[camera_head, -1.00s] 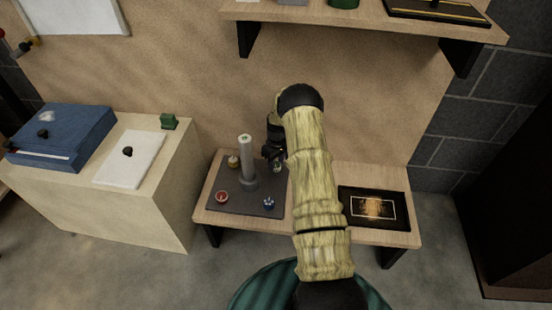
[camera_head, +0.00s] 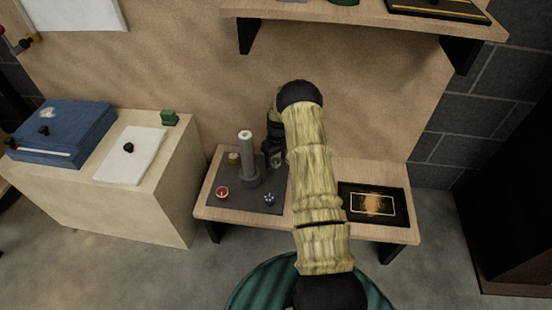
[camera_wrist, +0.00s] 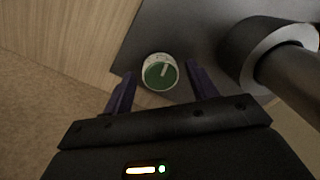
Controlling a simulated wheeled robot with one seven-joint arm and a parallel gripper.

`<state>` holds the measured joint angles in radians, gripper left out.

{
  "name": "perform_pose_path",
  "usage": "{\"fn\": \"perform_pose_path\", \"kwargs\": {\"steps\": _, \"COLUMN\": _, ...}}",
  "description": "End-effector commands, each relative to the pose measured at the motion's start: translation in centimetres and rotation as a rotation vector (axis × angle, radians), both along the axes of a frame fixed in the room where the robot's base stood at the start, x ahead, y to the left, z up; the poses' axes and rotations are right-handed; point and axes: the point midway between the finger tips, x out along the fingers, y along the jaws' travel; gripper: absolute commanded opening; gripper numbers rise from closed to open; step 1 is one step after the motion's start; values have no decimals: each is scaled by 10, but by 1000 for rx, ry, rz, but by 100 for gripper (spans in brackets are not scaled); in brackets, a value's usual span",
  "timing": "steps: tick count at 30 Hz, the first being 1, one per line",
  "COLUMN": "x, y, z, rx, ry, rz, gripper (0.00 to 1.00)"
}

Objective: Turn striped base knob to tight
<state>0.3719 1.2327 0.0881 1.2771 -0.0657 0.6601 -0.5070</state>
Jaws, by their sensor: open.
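A dark base plate (camera_head: 222,203) with a grey upright post (camera_head: 247,160) lies on the low bench. Knobs sit at its corners: red (camera_head: 222,193), blue with white marks (camera_head: 269,200) and yellow (camera_head: 234,158). In the wrist view a green knob (camera_wrist: 158,75) with a white rim and white pointer line lies near the plate's corner. I cannot make out which knob is striped. My gripper (camera_wrist: 160,80) is open, its purple fingers on either side of the green knob; contact is unclear. In the head view my gripper (camera_head: 276,157) hides that knob.
The thick post base (camera_wrist: 255,50) stands right of my gripper in the wrist view. A dark framed panel (camera_head: 373,204) lies on the bench's right half. A shelf (camera_head: 360,15) overhangs above. A cabinet (camera_head: 150,200) with a blue box (camera_head: 62,133) stands left.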

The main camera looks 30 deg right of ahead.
Motion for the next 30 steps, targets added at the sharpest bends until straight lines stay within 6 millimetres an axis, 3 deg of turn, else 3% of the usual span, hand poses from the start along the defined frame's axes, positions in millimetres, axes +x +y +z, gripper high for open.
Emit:
{"fn": "perform_pose_path", "kwargs": {"steps": 8, "x": 1, "y": -2, "z": 30, "rx": -1, "ry": -2, "rz": 0, "gripper": 58}}
{"fn": "perform_pose_path", "kwargs": {"steps": 24, "x": 2, "y": -7, "z": 137, "rx": -1, "ry": -2, "rz": 0, "gripper": 58}}
{"fn": "perform_pose_path", "kwargs": {"steps": 30, "x": 2, "y": -8, "z": 166, "rx": -1, "ry": -1, "rz": 0, "gripper": 58}}
